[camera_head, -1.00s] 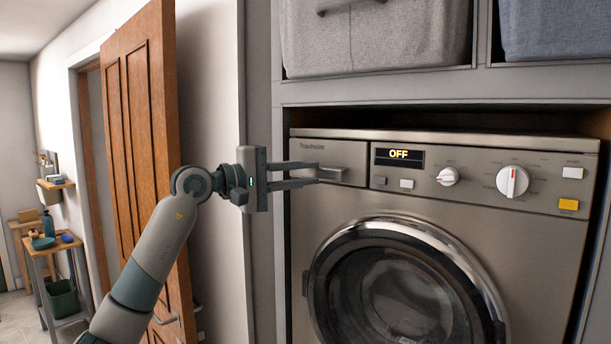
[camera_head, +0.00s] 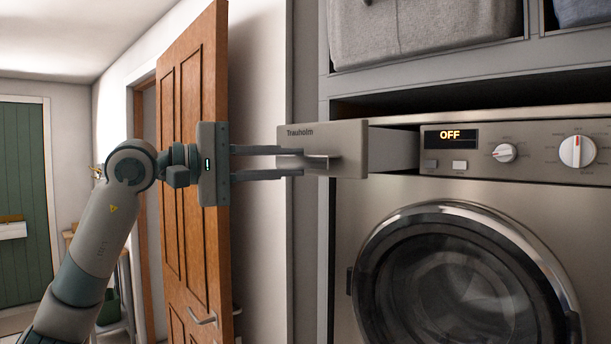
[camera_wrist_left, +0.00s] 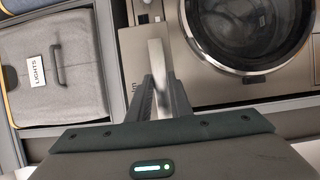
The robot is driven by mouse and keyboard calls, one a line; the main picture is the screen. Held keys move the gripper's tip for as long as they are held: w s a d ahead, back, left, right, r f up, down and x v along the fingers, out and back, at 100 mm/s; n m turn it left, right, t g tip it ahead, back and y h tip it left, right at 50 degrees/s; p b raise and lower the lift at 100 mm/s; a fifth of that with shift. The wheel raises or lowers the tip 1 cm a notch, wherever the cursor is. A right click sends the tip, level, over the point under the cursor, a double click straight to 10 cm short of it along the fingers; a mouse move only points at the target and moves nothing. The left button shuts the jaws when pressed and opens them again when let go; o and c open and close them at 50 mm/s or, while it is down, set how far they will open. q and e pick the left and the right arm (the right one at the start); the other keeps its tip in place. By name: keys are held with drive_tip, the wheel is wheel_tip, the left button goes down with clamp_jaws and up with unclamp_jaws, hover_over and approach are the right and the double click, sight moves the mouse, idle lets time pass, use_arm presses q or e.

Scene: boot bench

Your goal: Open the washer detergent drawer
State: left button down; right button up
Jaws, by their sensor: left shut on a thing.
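The detergent drawer (camera_head: 340,138) of the washer (camera_head: 372,208) stands well out from the machine's front, with its side wall showing behind the front panel. Its bar handle (camera_head: 322,160) is on the front panel. My left gripper (camera_head: 300,162) comes in from the left and is shut on the handle. In the left wrist view the fingers (camera_wrist_left: 160,103) close around the pale handle (camera_wrist_left: 158,65), beside the drawer front (camera_wrist_left: 132,50). The washer display (camera_head: 450,137) reads OFF. The inside of the drawer is hidden. My right gripper is not in view.
The round washer door (camera_head: 455,280) is shut below the drawer. Fabric bins (camera_head: 425,30) sit on the shelf above. A brown wooden door (camera_head: 195,160) stands open behind my left arm. A grey bin labelled LIGHTS (camera_wrist_left: 55,75) shows in the wrist view.

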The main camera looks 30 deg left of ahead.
use_arm(q)
drive_tip(key=shift+s+f, duration=0.25)
drive_tip(key=shift+f, duration=0.1)
drive_tip(key=c, duration=1.7)
unclamp_jaws()
drive_tip(key=shift+w, duration=0.2)
drive_tip(key=shift+s+r, duration=0.1)
drive_tip(key=shift+r, duration=0.05)
